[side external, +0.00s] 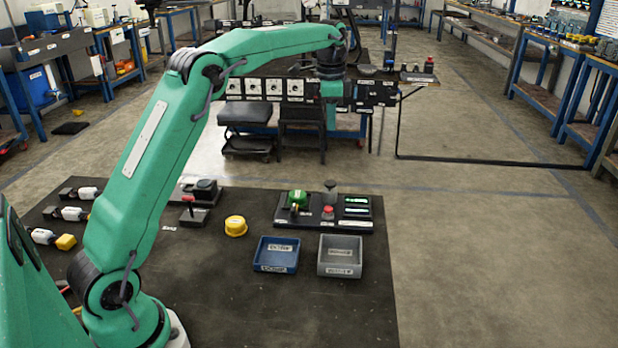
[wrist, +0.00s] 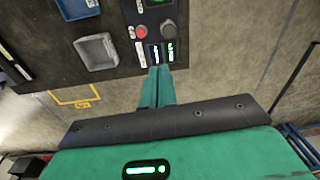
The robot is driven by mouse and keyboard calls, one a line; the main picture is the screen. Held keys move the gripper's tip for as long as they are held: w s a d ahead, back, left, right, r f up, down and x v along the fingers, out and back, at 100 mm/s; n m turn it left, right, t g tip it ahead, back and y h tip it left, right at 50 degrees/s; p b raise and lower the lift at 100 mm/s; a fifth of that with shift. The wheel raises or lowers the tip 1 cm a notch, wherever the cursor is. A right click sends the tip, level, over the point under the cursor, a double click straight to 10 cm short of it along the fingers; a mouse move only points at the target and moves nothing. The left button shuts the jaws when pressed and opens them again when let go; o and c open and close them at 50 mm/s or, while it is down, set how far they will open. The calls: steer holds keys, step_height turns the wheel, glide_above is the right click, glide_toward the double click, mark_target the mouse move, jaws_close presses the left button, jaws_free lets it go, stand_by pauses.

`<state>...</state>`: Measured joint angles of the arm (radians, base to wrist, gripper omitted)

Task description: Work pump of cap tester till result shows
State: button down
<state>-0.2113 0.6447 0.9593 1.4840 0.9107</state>
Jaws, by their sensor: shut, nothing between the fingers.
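The cap tester is a dark block (side external: 300,222) on the far right of the black mat. It carries a green cap-like part (side external: 298,198), a grey cylinder (side external: 330,187), a red button (side external: 328,211) and small display windows (side external: 357,200) with green marks, too small to read. In the wrist view the red button (wrist: 141,31), a dark round knob (wrist: 168,29) and a lit green display (wrist: 170,50) show just beyond my fingertips. My gripper (side external: 331,127) points down above and behind the tester, apart from it. Its fingers (wrist: 157,70) are shut and empty.
A blue tray (side external: 262,255) and a grey tray (side external: 325,258) stand in front of the tester. A yellow cap (side external: 235,225) and a black-topped device (side external: 195,215) are to the left. Several white bottles (side external: 75,214) lie at the far left. The mat's front right is clear.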

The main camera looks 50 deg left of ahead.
mark_target(330, 182)
steer(key=shift+m+g, duration=0.3)
steer(key=shift+m, duration=0.2)
steer(key=shift+w+a+f, duration=0.35)
steer(key=shift+w+f, duration=0.05)
steer(key=shift+f, duration=0.2)
steer(key=shift+w+a+f, duration=0.4)
steer(key=shift+w+f, duration=0.05)
steer(key=shift+f, duration=0.2)
steer(key=shift+w+a+f, duration=0.35)
steer(key=shift+w+f, duration=0.05)
steer(key=shift+f, duration=0.2)
steer(key=shift+f, duration=0.1)
step_height(330, 182, down, 14)
steer(key=shift+r, duration=0.1)
steer(key=shift+f, duration=1.05)
step_height(330, 182, up, 14)
steer(key=shift+r, duration=0.25)
